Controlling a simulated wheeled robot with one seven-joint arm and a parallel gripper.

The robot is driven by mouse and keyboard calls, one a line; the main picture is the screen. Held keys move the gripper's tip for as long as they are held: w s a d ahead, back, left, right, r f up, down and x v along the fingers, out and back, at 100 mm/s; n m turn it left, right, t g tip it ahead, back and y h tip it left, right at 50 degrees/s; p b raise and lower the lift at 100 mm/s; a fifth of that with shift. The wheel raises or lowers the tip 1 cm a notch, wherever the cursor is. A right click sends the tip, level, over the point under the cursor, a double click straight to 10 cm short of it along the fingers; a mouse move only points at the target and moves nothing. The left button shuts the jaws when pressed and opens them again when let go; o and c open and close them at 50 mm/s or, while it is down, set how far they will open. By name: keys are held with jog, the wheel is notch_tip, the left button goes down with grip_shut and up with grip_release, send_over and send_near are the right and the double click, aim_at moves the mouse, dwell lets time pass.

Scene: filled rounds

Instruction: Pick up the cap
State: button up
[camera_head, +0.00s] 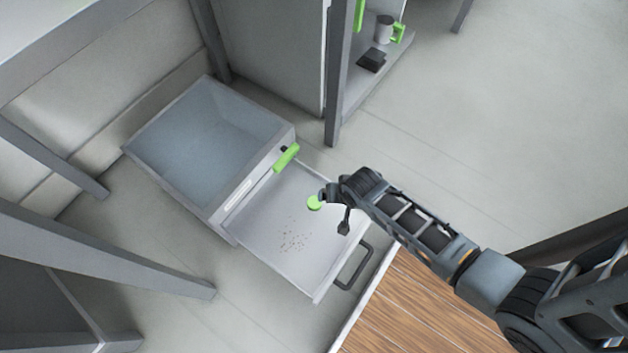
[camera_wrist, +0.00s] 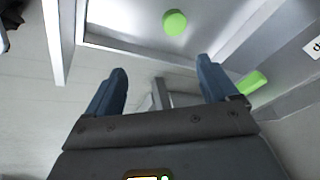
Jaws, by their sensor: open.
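The cap is a small round bright green piece (camera_head: 314,202). It appears to lie in the pulled-out pale drawer (camera_head: 262,215), though its height is hard to judge. In the wrist view the cap (camera_wrist: 175,22) is near the top edge, beyond the fingertips and between their lines. My gripper (camera_head: 334,211) is over the drawer, just right of the cap in the head view. In the wrist view its two blue fingers (camera_wrist: 162,76) are spread apart with nothing between them. The gripper hides part of the drawer.
The drawer has a dark handle (camera_head: 354,266) and brown specks (camera_head: 293,236) on its floor. A green piece (camera_head: 286,157) is at the cabinet (camera_head: 211,139) edge. A wooden surface (camera_head: 430,310) is at lower right. A mug (camera_head: 384,30) stands on a shelf. Grey posts stand around.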

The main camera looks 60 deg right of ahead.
aim_at(315, 201)
jog(key=w+f+m+g+b, duration=0.1)
jog(key=w+f, duration=0.1)
jog(key=w+f+m+g+y+b, duration=0.1)
jog(key=w+f+b, duration=0.1)
jog(key=w+f, duration=0.1)
jog(key=w+d+f+m+g+b, duration=0.1)
jog(key=w+f+b, duration=0.1)
jog(key=f, duration=0.1)
jog(key=shift+w+f+m, duration=0.15)
jog(key=shift+f+m, duration=0.1)
jog(key=shift+m, duration=0.05)
jog(key=shift+w+a+f+m+g+y+b, duration=0.1)
jog(key=shift+w+f+m+g+y+b, duration=0.2)
jog(key=shift+w+f+y+b, duration=0.1)
jog(key=f+b, duration=0.1)
jog(key=f, duration=0.1)
jog(key=f+b, duration=0.2)
jog(key=f, duration=0.1)
jog(key=f+b, duration=0.2)
jog(key=shift+w+d+f, duration=0.2)
jog(key=shift+w+d, duration=0.05)
jog(key=shift+r, duration=0.1)
jog(key=c, duration=1.1)
